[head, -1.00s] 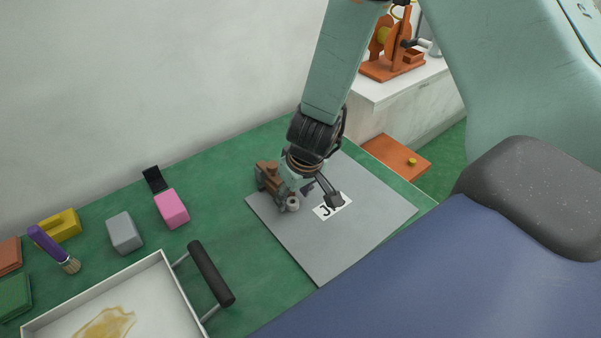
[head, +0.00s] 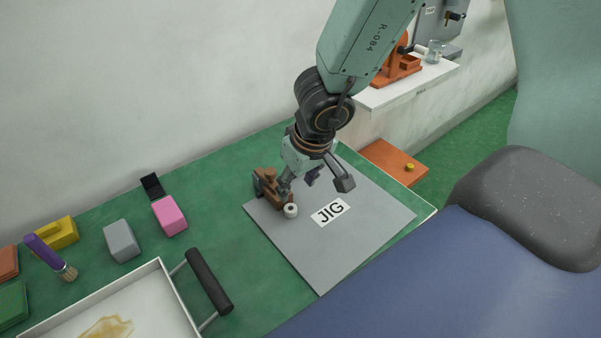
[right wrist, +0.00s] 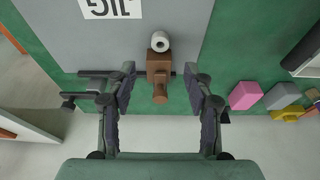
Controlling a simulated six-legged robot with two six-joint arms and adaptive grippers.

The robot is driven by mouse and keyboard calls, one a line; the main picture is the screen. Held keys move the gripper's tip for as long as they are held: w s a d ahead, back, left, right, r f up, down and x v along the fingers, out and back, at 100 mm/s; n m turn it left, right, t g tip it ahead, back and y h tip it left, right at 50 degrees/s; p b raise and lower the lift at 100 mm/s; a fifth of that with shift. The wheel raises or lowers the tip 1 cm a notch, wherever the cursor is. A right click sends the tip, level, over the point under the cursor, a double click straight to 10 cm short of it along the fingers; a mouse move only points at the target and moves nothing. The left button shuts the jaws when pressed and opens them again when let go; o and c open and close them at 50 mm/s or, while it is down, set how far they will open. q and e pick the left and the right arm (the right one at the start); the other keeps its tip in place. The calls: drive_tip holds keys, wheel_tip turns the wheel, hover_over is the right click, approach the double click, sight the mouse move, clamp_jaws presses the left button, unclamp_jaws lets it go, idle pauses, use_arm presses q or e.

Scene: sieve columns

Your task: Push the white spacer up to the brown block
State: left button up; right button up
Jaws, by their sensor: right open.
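The white spacer (head: 290,211), a short ring with a dark hole, sits on the grey jig plate (head: 368,235) near its left corner. It also shows in the right wrist view (right wrist: 160,41). The brown block (head: 267,186) is right beside it, toward the wall; it also shows in the right wrist view (right wrist: 158,66). The two look touching or nearly so; I cannot tell which. My right gripper (head: 314,186) is open and empty above the plate. In the right wrist view its fingers (right wrist: 159,74) appear on either side of the block. My left gripper is out of view.
A pink block (head: 169,216), a grey block (head: 122,241) and a brush (head: 50,257) lie left on the green table. A white tray (head: 165,290) with a black handle (head: 209,281) is in front. The plate's right part is clear.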

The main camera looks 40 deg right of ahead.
drive_tip(key=shift+v, duration=1.5)
drive_tip(key=shift+s, duration=0.1)
